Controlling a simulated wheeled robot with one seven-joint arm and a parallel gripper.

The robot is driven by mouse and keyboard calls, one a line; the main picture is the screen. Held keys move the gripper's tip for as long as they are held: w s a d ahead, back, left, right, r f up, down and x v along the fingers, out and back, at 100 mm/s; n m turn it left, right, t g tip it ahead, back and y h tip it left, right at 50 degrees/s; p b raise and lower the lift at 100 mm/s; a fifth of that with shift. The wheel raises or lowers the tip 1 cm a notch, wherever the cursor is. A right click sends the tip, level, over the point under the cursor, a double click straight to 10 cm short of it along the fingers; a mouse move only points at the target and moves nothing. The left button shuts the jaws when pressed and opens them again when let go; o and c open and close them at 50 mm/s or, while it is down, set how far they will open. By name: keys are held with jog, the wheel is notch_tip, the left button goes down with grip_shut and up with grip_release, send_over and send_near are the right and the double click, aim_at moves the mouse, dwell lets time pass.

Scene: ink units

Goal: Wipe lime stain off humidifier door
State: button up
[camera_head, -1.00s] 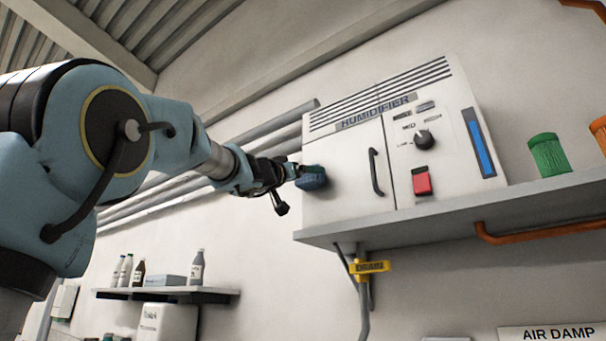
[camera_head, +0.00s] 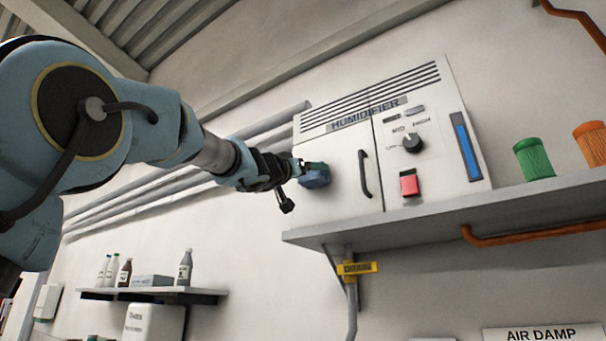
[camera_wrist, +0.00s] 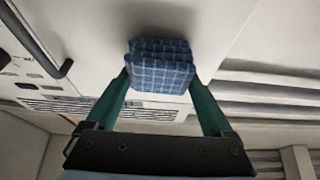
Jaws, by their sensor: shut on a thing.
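The humidifier (camera_head: 440,150) is a white box on a grey wall shelf, with its door (camera_head: 335,165) shut on the left and a dark handle (camera_head: 365,175) on it. My gripper (camera_head: 311,172) is shut on a folded blue checked cloth (camera_wrist: 160,65), at the door's left part. The cloth also shows in the head view (camera_head: 316,180). In the wrist view the green fingers (camera_wrist: 160,100) pinch the cloth from both sides. It looks to be against or very near the door; I cannot tell which. No lime stain shows; the cloth may hide it.
Pipes (camera_head: 150,197) run along the wall behind my arm. A lower shelf (camera_head: 150,294) holds several bottles. A yellow tag (camera_head: 357,268) hangs below the humidifier.

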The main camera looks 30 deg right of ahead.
jog(key=shift+w+d+r, duration=0.1)
jog(key=shift+w, duration=0.1)
jog(key=shift+w+a, duration=0.45)
jog(key=shift+w, duration=0.4)
jog(key=shift+w+a, duration=0.4)
jog(key=shift+w, duration=0.45)
jog(key=shift+f, duration=0.2)
jog(key=shift+s+a+r, duration=0.1)
jog(key=shift+s+a, duration=0.35)
jog(key=shift+a, duration=0.4)
jog(key=shift+s+a+f, duration=0.1)
jog(key=shift+s+a, duration=0.4)
jog(key=shift+a, duration=0.4)
jog(key=shift+s+a+r, duration=0.1)
jog(key=shift+s+a, duration=0.35)
jog(key=shift+a, duration=0.4)
jog(key=shift+s+a, duration=0.1)
